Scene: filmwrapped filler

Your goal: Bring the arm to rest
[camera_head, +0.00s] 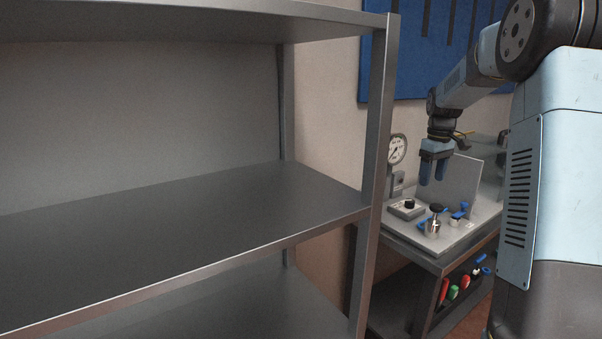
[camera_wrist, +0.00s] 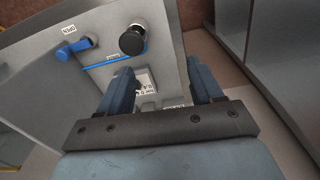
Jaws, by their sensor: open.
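My gripper (camera_head: 432,170) hangs from my blue-grey arm at the right of the head view, fingers pointing down above the bench. It is open and empty. In the wrist view the two blue fingers of my gripper (camera_wrist: 160,88) stand apart with nothing between them. Below and beyond them lies the grey panel (camera_wrist: 165,50) with a black knob (camera_wrist: 132,40) and a blue lever (camera_wrist: 72,49). The fingers look apart from the fittings, though the exact gap cannot be told.
A grey metal shelf unit (camera_head: 376,120) with bare shelves fills the left. The bench (camera_head: 430,262) carries a pressure gauge (camera_head: 397,149), a black-topped metal fitting (camera_head: 433,220) and blue-handled valves (camera_head: 457,217). Coloured-handled tools (camera_head: 465,281) sit below. A blue board (camera_head: 430,50) hangs on the wall.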

